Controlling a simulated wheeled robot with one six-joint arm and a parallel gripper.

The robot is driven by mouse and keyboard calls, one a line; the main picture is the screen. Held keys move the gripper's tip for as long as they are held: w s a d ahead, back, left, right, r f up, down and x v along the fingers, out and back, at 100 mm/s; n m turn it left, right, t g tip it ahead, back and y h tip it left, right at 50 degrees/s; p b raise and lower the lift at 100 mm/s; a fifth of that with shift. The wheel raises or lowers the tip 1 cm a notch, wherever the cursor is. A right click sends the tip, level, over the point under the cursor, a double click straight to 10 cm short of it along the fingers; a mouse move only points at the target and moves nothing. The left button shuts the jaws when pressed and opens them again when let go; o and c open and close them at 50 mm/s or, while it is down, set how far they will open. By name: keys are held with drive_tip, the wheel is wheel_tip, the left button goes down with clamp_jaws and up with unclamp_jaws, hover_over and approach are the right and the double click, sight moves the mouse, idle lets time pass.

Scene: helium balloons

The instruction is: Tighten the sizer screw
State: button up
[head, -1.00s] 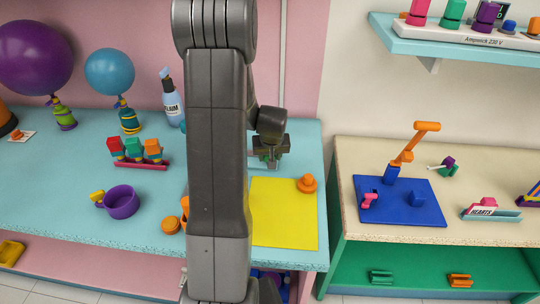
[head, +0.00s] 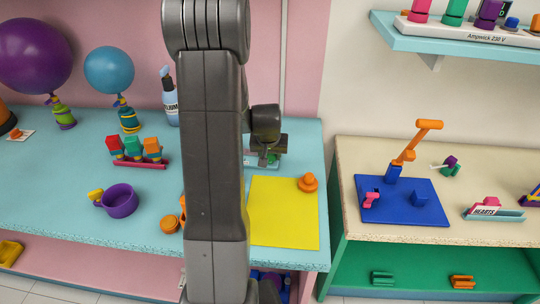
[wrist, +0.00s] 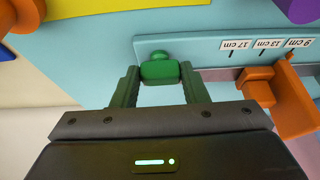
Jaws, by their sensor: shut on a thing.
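The sizer (wrist: 205,56) is a pale blue plate with a white scale marked 17, 13 and 9 cm in the wrist view. Its green screw knob (wrist: 160,70) sits at the plate's end, between the two green fingers of my gripper (wrist: 163,90). My gripper is shut on this knob. An orange block (wrist: 290,98) stands on the sizer to the right, by the 9 cm mark. In the head view my gripper (head: 266,158) is low over the table behind the yellow mat, and my arm and gripper hide most of the sizer.
A yellow mat (head: 280,220) with an orange knobbed piece (head: 308,183) lies in front of my gripper. A purple cup (head: 120,201), a red rack of blocks (head: 140,162) and balloons (head: 110,70) are left. A second table (head: 400,235) stands right across a gap.

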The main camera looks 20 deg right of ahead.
drive_tip(key=o, duration=1)
drive_tip(key=b+v, duration=0.1)
drive_tip(key=v, duration=1.3)
drive_tip(key=shift+a+f, duration=0.1)
drive_tip(key=shift+f, duration=0.1)
drive_tip(key=p+x, duration=0.1)
drive_tip(key=x, duration=1.2)
drive_tip(key=shift+w+f, duration=0.15)
drive_tip(key=shift+f, duration=0.1)
